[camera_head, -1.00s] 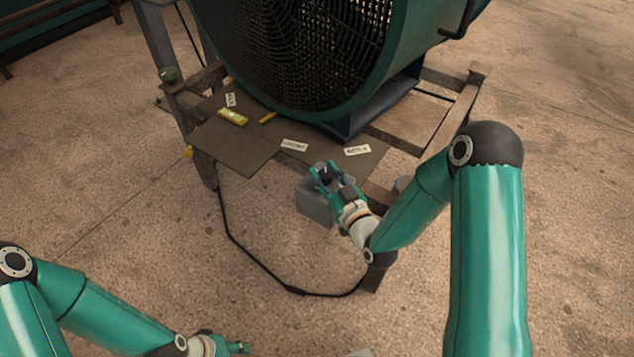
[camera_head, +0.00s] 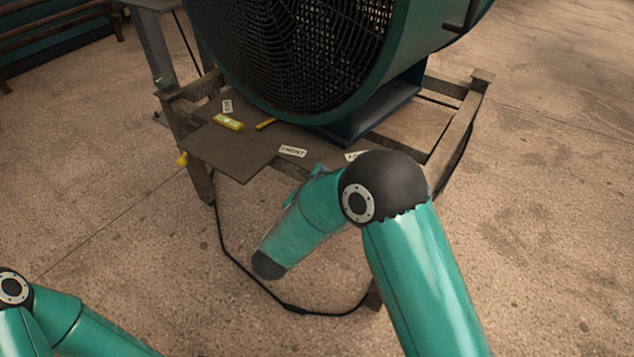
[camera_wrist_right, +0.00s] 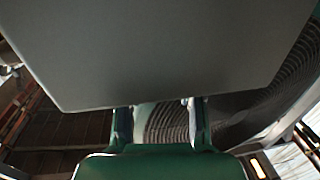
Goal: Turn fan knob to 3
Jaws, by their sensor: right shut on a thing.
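The large fan (camera_head: 300,50) stands on a wooden stand, its grille facing left. Its grey control box (camera_wrist_right: 165,50) fills the top of the right wrist view; in the head view my right arm hides it. My right gripper (camera_wrist_right: 160,125) is at the box's edge, its two fingers apart with the grille showing behind. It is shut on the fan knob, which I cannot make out. The knob's setting is hidden. My left gripper is out of view.
On the wooden stand (camera_head: 440,140) lie a brown board (camera_head: 225,155), a yellow level (camera_head: 228,122), a pencil and several white labels (camera_head: 293,151). A black cable (camera_head: 240,268) runs over the floor below. The floor to the right is clear.

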